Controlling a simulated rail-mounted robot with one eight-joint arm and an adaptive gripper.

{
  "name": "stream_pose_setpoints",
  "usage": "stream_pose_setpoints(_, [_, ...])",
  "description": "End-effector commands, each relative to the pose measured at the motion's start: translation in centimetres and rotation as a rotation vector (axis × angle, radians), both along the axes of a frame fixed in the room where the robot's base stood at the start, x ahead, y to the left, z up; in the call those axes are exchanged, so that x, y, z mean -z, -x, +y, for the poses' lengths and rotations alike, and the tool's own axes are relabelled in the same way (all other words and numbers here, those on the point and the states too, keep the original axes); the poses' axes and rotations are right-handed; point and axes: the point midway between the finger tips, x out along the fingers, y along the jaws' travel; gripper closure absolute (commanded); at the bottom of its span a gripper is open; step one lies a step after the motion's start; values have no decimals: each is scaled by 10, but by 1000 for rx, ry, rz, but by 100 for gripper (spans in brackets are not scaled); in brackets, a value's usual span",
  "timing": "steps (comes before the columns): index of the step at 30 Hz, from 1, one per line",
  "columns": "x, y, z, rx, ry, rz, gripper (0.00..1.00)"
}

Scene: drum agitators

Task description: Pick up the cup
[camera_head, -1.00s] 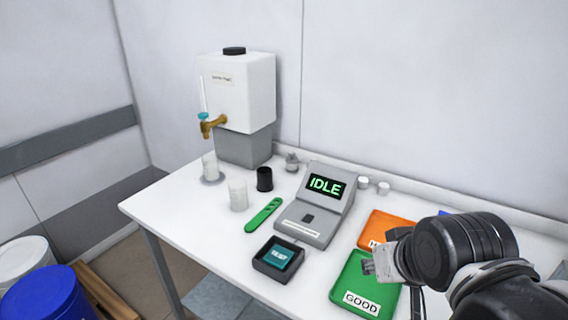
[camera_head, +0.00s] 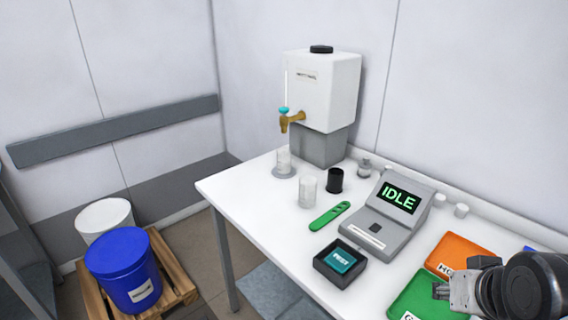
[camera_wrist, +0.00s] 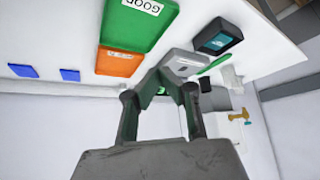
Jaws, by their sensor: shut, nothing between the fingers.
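A translucent, whitish cup (camera_head: 308,188) stands upright on the white table, left of a black cup (camera_head: 335,180). A similar clear cup (camera_head: 284,162) stands on a round grey base below the dispenser's tap. The task does not tell which cup is meant. My gripper (camera_head: 440,291) is at the lower right of the head view, above the green tray, well to the right of all the cups. It is shut and empty. In the wrist view the gripper (camera_wrist: 159,92) points toward the grey device; the black cup (camera_wrist: 205,86) shows beyond it, and the pale cups are hard to make out.
The white dispenser (camera_head: 322,88) with a brass tap stands at the back. A grey IDLE device (camera_head: 388,225), a black box (camera_head: 340,264), a green tool (camera_head: 330,216), an orange tray (camera_head: 461,255) and a green tray (camera_head: 425,298) occupy the table. Barrels stand at floor level left.

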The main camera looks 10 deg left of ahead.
Motion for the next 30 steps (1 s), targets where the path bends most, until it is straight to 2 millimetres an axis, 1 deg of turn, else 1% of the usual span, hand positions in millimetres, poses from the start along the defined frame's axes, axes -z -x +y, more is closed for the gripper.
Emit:
stream_pose_setpoints(2, [0,0,0,0,0,0,100])
stream_pose_setpoints(3, [0,0,0,0,0,0,97])
stream_pose_setpoints(18, [0,0,0,0,0,0,31])
stream_pose_setpoints(26, [0,0,0,1,-2,0,30])
stream_pose_setpoints(29, [-3,-6,6,10,-28,0,30])
stream_pose_setpoints(30, [-5,-11,10,18,-49,0,30])
